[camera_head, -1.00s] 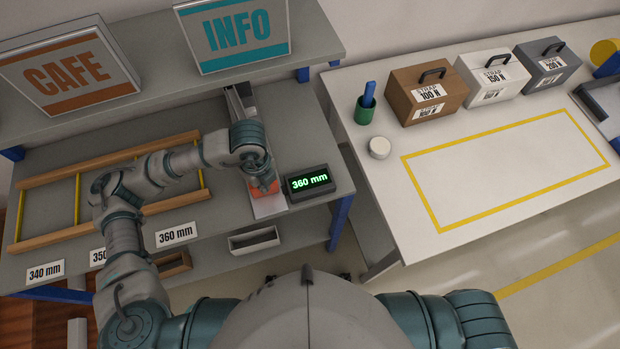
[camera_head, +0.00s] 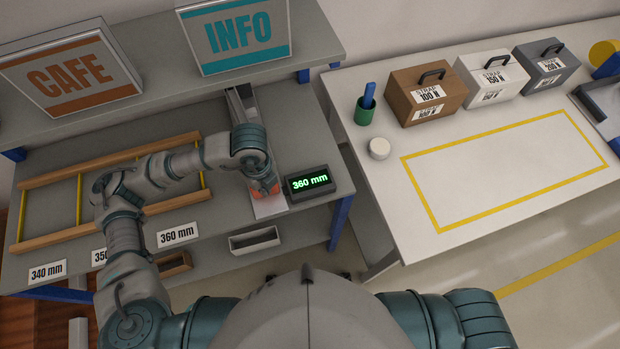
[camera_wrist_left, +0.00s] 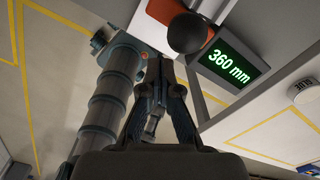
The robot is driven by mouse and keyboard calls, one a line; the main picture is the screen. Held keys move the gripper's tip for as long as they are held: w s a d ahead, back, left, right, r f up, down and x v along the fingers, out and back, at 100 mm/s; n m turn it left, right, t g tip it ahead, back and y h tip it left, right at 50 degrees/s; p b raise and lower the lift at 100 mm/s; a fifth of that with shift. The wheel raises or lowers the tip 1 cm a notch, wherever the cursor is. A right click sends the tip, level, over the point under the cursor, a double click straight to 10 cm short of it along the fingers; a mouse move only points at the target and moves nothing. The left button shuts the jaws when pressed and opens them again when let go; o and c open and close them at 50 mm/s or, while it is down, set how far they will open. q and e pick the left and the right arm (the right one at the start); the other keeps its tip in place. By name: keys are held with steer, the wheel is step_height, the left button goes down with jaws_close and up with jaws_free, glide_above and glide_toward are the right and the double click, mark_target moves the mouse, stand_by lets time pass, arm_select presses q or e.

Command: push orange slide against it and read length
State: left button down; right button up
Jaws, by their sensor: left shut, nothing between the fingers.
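The orange slide (camera_head: 254,193) sits on a pale rail (camera_head: 268,208) at the near end of the measuring bench. My left gripper (camera_head: 266,187) is right at the slide in the head view and covers much of it. In the left wrist view, part of the orange slide (camera_wrist_left: 166,12) shows beside a dark round knob (camera_wrist_left: 187,33). There my left gripper (camera_wrist_left: 154,62) is shut and empty, its tips below the knob; I cannot tell if they touch it. The display (camera_head: 310,182) reads 360 mm; it also shows in the wrist view (camera_wrist_left: 231,64). My right gripper is out of view.
A wooden frame with yellow crosspieces (camera_head: 110,240) lies left on the bench, partly behind my left arm. Size labels, including a 360 mm label (camera_head: 178,235), line the front edge above small trays (camera_head: 254,239). A white table (camera_head: 500,170) stands to the right.

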arm_select(q)
step_height(320, 180, up, 6)
steer(key=p, duration=0.3)
stand_by(0.4)
